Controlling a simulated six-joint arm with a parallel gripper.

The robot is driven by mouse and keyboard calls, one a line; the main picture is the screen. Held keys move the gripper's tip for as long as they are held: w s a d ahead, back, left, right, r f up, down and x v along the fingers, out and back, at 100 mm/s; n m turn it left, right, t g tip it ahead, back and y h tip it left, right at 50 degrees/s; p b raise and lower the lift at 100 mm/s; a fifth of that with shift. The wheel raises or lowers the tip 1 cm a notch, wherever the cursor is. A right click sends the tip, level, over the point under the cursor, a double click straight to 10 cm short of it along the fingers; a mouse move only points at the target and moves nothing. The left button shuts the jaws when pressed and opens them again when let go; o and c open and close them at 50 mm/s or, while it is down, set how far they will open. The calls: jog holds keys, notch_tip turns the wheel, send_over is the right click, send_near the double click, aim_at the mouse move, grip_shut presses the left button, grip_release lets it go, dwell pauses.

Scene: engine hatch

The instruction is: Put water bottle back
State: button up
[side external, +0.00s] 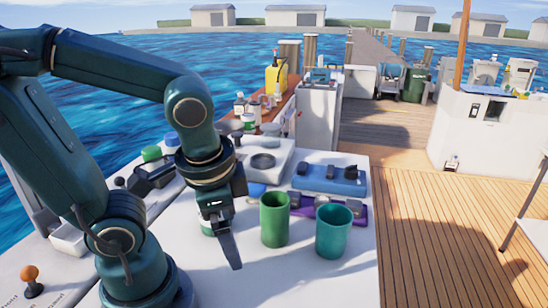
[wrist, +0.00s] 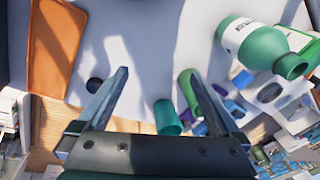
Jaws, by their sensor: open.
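A green and white bottle (wrist: 250,45), with a dark-lettered label and a green cap, shows large at the upper right of the wrist view. It lies outside my right finger, apart from it. Whether it stands or lies is hard to tell. In the side view, my gripper hides most of a green and white object (side external: 207,229), possibly this bottle. My gripper (side external: 230,252) points down over the white worktop, left of the green cup (side external: 273,222). In the wrist view, my gripper (wrist: 155,72) is open, with only bare white surface between its fingertips.
A teal cup (side external: 333,235) stands right of the green cup, both near my gripper. Behind them are a blue box (side external: 328,180), a purple tray (side external: 358,213) and a scale-like device (side external: 262,162). An orange tray (wrist: 55,45) lies upper left in the wrist view. The front worktop is clear.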

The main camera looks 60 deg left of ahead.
jog(key=r+n+t, duration=0.1)
jog(key=w+d+r+n+t+h, duration=0.1)
jog(key=r+n+t, duration=0.1)
jog(key=shift+w+d+r+t+h, duration=0.3)
jog(key=shift+d, duration=0.05)
